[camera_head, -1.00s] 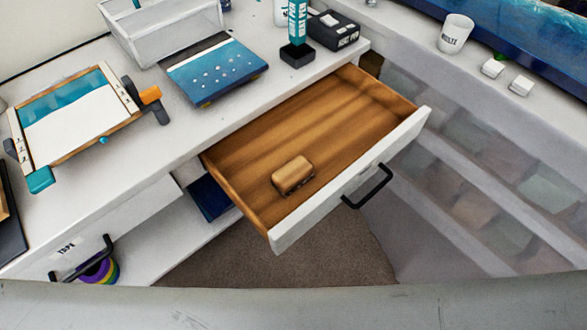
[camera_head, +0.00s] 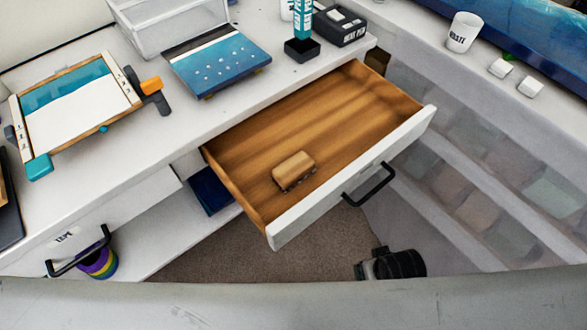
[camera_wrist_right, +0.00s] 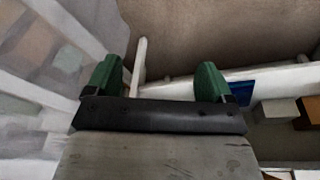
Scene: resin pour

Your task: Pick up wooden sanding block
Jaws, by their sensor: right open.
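The wooden sanding block (camera_head: 293,171) is a small tan block with rounded edges and a darker underside. It lies in the open wooden drawer (camera_head: 340,115), near the drawer's front left. My right gripper (camera_wrist_right: 158,82) shows its two green fingers wide apart in the right wrist view, with nothing between them. In the head view, a black part of my right arm (camera_head: 397,263) shows low, in front of the drawer and apart from it. The block is not clearly seen in the wrist view. My left gripper is out of view.
The drawer's white front has a black handle (camera_head: 368,184). The white bench holds a clamped frame (camera_head: 75,110), a blue panel (camera_head: 217,66), a clear bin (camera_head: 168,25) and a black box (camera_head: 340,27). A white cup (camera_head: 462,32) stands at right. Space above the drawer is clear.

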